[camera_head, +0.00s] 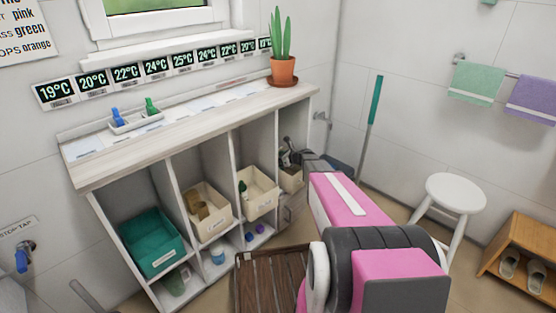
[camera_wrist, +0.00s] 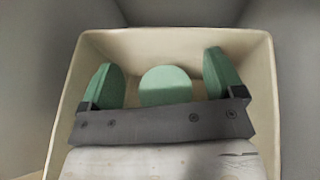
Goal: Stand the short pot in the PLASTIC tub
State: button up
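In the wrist view my gripper (camera_wrist: 160,62) is inside a cream tub (camera_wrist: 258,60), its two green finger pads apart. Between them is a round pale green top (camera_wrist: 166,86), perhaps the short pot, with a gap on each side. Its height and lower part are hidden. In the head view this looks like the cream tub (camera_head: 291,181) in the far right compartment, with my gripper (camera_head: 290,158) above or in it, partly blocked by my arm. I cannot read which tub is labelled PLASTIC.
Other compartments hold a cream tub with a green item (camera_head: 262,205), a cream tub with tan items (camera_head: 222,229) and a teal tub (camera_head: 152,243). Dividers flank the tubs. A slatted wooden thing (camera_head: 270,282) lies in front.

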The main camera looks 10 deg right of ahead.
jog(key=shift+r, duration=0.5)
jog(key=v, duration=1.2)
jog(key=shift+r, duration=0.15)
